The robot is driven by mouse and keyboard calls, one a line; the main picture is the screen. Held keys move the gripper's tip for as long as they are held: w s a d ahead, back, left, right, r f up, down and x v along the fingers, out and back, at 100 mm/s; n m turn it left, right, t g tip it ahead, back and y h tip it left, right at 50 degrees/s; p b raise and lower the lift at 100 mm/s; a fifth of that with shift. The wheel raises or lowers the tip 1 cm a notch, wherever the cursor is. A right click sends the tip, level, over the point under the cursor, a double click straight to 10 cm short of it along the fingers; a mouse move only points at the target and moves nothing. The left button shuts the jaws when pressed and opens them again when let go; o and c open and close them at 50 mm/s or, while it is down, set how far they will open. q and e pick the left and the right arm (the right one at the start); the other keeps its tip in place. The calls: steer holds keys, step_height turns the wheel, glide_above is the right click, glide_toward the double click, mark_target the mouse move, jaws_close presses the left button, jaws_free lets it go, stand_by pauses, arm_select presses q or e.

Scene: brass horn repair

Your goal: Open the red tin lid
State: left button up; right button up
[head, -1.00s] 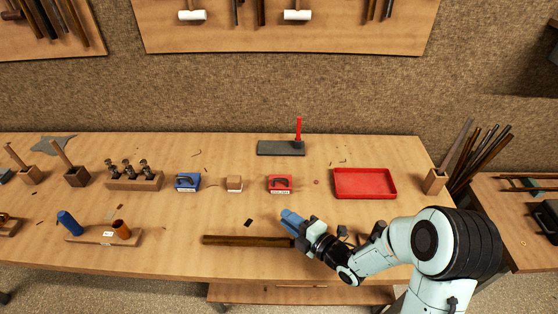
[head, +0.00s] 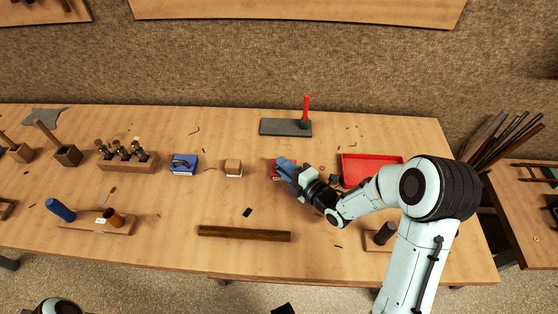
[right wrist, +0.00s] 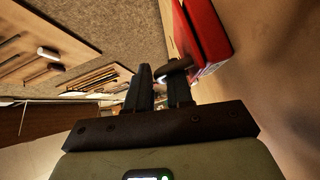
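The red tin (head: 273,174) stands on the bench in the head view, mostly covered by my right gripper (head: 284,164). Its red side (right wrist: 208,30) shows at the top right in the right wrist view. My right gripper's two dark fingers (right wrist: 160,84) are apart there, with a clear gap between them. The tin's dark lid handle (right wrist: 175,70) lies at the fingertips, crossing near the right finger; I cannot tell whether they touch. The lid appears to be on the tin. My left gripper cannot be made out in either view.
A red tray (head: 368,168) lies right of the tin, near my right arm. A wooden block (head: 233,168) and a blue tin (head: 183,164) stand to the left. A dark slab (head: 285,128) lies behind; a wooden bar (head: 244,234) lies in front.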

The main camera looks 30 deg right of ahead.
steer(key=shift+x, duration=1.35)
jaws_close()
steer(key=shift+r, duration=0.1)
